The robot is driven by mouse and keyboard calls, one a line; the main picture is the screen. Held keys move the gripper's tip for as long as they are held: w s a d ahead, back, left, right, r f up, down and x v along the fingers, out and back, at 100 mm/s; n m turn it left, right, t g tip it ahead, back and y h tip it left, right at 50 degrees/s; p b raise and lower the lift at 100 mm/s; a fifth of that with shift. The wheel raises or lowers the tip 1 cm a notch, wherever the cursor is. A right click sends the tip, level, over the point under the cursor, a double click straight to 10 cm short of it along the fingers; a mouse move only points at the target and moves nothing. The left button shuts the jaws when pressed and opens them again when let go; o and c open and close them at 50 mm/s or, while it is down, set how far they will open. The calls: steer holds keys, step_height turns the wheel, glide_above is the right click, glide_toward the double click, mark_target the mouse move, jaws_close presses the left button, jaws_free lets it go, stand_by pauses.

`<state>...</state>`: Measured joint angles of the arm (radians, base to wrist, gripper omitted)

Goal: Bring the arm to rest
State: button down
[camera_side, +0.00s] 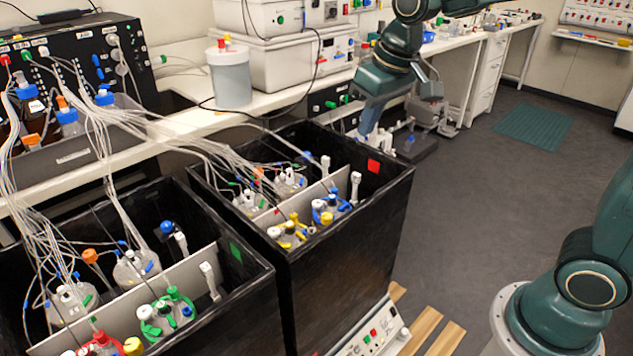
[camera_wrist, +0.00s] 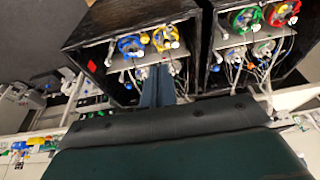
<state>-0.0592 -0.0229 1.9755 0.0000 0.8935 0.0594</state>
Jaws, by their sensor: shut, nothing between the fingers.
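My gripper (camera_side: 364,130) points down at the back right edge of the right black shaker box (camera_side: 345,255), the one with a red square. Its fingers are together with nothing between them. In the wrist view the closed fingers (camera_wrist: 158,72) show in front of that box (camera_wrist: 125,22). I cannot tell whether the tips are beyond its rear wall or above its inside. In the box, a blue-ringed vessel (camera_side: 327,212) and a yellow-ringed vessel (camera_side: 290,236) stand in front of the divider plate; clear vessels with tubing stand behind it.
The left black box (camera_side: 235,290) holds green- and red-ringed vessels. Many thin tubes run from the black control unit (camera_side: 75,60) into both boxes. The floor to the right (camera_side: 455,190) is open.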

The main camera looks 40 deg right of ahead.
steer(key=s+d+t, duration=0.2)
steer(key=s, duration=1.8)
steer(key=shift+d, duration=0.15)
steer(key=shift+s+f, duration=0.1)
